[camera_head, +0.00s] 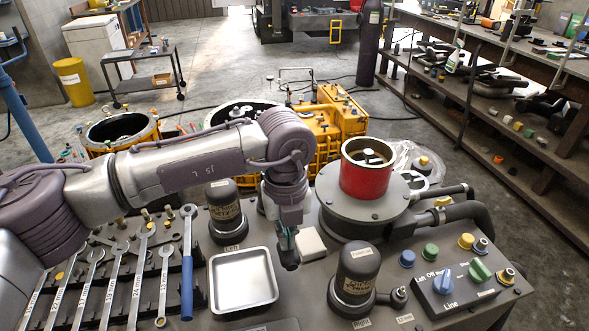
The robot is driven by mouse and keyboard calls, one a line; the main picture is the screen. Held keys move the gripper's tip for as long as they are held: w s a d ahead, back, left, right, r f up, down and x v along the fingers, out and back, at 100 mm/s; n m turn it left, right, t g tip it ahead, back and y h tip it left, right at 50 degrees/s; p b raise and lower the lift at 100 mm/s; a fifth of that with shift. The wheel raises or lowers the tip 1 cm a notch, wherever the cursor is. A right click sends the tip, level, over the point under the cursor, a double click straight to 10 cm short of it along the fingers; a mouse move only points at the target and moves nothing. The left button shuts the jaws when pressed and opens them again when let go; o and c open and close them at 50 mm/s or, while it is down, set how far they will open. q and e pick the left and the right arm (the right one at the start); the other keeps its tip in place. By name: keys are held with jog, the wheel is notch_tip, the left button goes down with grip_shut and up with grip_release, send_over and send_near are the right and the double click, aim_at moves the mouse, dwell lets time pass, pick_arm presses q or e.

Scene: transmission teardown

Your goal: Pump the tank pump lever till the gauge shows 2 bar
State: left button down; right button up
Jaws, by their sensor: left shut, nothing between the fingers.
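My left arm reaches in from the left, and its gripper (288,258) points down over the bench, between the metal tray and a small pale block. It is shut and empty. I cannot make out a pump lever or a gauge face for certain; the arm may hide parts of the bench. A red cylinder (366,177) stands on a round grey housing (362,208) right of the gripper. A dark canister (356,270) labelled Right stands at the front, with a short knobbed stub (398,297) beside it. My right gripper is not in view.
A shallow metal tray (243,303) lies left of the gripper, beside several wrenches (117,275). A second dark canister (226,212) stands behind the tray. A control box (452,290) with blue and green knobs is at right. A yellow gearbox housing (335,122) stands behind.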

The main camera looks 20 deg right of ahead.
pick_arm(q)
jog(key=shift+r, duration=0.15)
notch_tip(320, 180, up, 8)
jog(key=p, duration=0.3)
dwell(0.7)
jog(key=shift+r+p, duration=1.3)
jog(key=shift+r, duration=1.6)
